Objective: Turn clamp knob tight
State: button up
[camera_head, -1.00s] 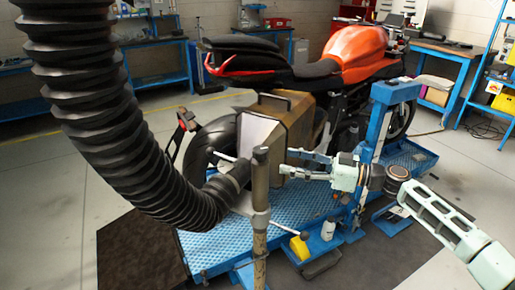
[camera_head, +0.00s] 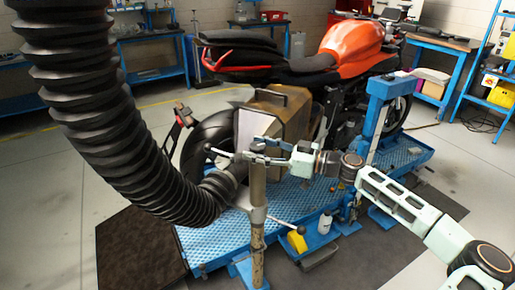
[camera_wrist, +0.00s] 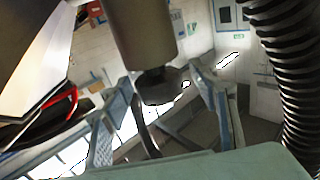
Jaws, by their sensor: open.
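A brown upright post (camera_head: 257,200) stands in front of the motorcycle, beside the end of the black hose (camera_head: 215,188). In the wrist view, a brown cylinder (camera_wrist: 147,32) comes down from the top edge with a dark knob-like piece (camera_wrist: 165,92) at its end. This dark piece, apparently the clamp knob, lies between the two fingers of my gripper (camera_wrist: 163,86). The fingers are spread, with no clear contact. In the head view, my gripper (camera_head: 258,151) is at the top of the post, and the fingers hide the knob there.
The orange and black motorcycle (camera_head: 354,43) stands on a blue lift platform (camera_head: 290,200) behind the post. A tan box (camera_head: 285,110) is close behind my gripper. A thin pale rod (camera_head: 219,152) sticks out left of it.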

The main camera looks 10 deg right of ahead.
jog(key=shift+c, duration=0.3)
jog(key=c, duration=1.1)
